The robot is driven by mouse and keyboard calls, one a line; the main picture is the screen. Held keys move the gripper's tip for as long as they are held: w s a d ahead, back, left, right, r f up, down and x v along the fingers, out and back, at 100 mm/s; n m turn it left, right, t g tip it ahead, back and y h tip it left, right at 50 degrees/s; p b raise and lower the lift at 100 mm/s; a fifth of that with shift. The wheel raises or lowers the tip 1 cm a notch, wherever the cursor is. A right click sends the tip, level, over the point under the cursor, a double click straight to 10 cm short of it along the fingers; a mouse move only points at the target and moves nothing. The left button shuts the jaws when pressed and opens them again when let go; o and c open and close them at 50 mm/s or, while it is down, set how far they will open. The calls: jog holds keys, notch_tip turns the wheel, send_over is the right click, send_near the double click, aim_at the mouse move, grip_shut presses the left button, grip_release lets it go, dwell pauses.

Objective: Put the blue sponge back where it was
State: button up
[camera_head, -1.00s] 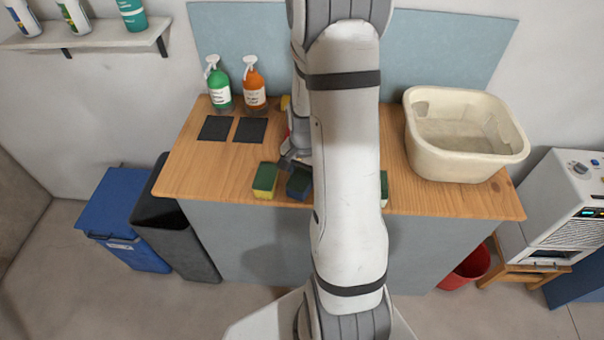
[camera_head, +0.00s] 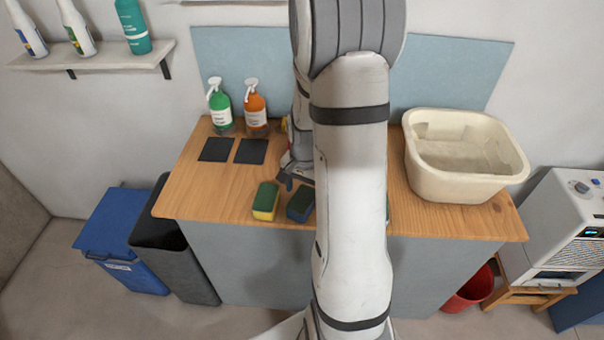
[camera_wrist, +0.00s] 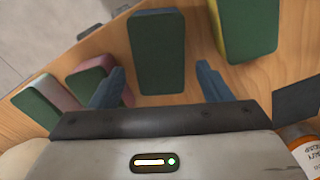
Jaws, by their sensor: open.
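The blue sponge (camera_head: 300,204) lies on the wooden counter near its front edge, just right of a green-and-yellow sponge. In the wrist view the blue sponge (camera_wrist: 157,50) shows a dark green top and a thin bluish side, and lies flat ahead of my gripper. My gripper (camera_head: 287,178) is just behind it in the head view, partly hidden by my arm. In the wrist view my gripper (camera_wrist: 160,82) is open, its blue-grey fingers spread wider than the sponge, with nothing held. Whether the fingertips overlap the sponge's sides in depth is unclear.
The green-and-yellow sponge (camera_head: 265,201) lies close beside it. A green-and-pink sponge (camera_wrist: 90,86) and another green-topped sponge (camera_wrist: 36,107) lie on the other side. Two dark squares (camera_head: 216,149) (camera_head: 251,151), soap bottles (camera_head: 255,110) and a cream tub (camera_head: 467,165) share the counter.

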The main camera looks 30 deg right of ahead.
aim_at(304, 196)
notch_tip(304, 196, up, 9)
jog(key=s+a+r+n+t, duration=0.3)
jog(key=s+a+r+n, duration=0.7)
jog(key=s+a, duration=0.3)
jog(key=shift+s+a+r+n+t+b, duration=0.3)
jog(key=shift+a+r+n+b, duration=0.15)
jog(key=shift+n, duration=0.25)
jog(key=shift+f, duration=0.15)
jog(key=shift+f, duration=0.3)
